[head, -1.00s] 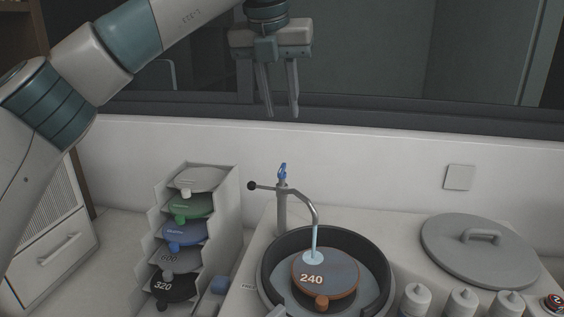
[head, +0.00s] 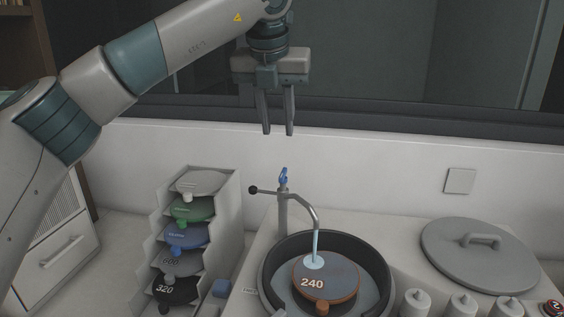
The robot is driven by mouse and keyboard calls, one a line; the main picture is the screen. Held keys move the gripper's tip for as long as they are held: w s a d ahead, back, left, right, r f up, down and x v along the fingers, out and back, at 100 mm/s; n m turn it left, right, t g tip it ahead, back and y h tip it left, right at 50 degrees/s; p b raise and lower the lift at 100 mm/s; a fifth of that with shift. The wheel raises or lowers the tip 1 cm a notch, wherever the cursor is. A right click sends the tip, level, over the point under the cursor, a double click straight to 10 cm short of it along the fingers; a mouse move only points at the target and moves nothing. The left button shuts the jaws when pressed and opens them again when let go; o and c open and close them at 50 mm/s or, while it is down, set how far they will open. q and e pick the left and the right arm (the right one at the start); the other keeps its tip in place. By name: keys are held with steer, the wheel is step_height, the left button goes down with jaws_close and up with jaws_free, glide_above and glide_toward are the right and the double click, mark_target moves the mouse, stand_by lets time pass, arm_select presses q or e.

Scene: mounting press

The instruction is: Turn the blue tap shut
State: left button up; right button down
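The blue tap (head: 284,175) is a small blue handle on top of a grey upright pipe (head: 283,212). The pipe's curved spout reaches over a round dark basin (head: 268,281), and a pale blue stream of water (head: 316,243) runs from it onto a disc marked 240 (head: 337,275). My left gripper (head: 279,133) points down above the tap, with its two fingers apart and nothing between them. A gap shows between the fingertips and the tap. My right gripper is not in view.
A black-knobbed lever (head: 254,190) sticks out left of the pipe. A stepped rack (head: 228,190) of discs stands to the left. A grey lid (head: 480,257) lies to the right, with several bottles (head: 461,303) in front. The wall is close behind the tap.

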mark_target(283, 173)
arm_select(q)
steer(key=p+x, duration=0.4)
steer(key=x, duration=0.8)
steer(key=shift+p, duration=0.3)
steer(key=shift+w+f, duration=0.15)
steer(key=shift+f, duration=0.3)
jaws_close()
